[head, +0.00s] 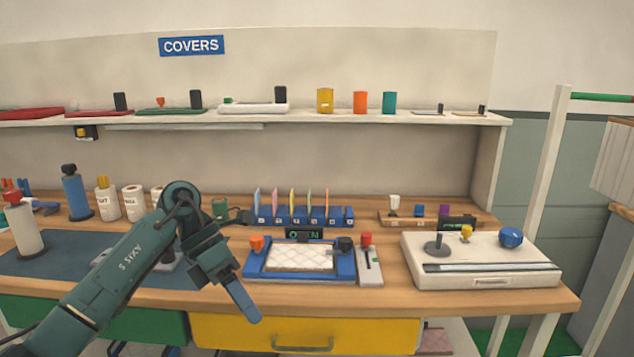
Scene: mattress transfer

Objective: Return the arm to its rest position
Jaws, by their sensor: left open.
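My left arm (120,265) comes in from the lower left, and its wrist bends over the bench. My left gripper (241,298) is open, with a blue finger pointing down and right in front of the blue frame. I see nothing held in it. The blue frame (256,268) lies on the bench with a white quilted pad (303,258) inside it. An orange knob (257,243) and a black knob (345,244) sit at its back corners. The arm hides part of the dark blue mat (40,268). My right gripper is not in view.
A red-topped lever unit (369,268) and a white console (480,280) stand to the right. A blue rack (340,216) with coloured cards is behind the frame. Bottles (75,195) stand at the left. A shelf (300,117) runs above; a yellow drawer (380,332) is below.

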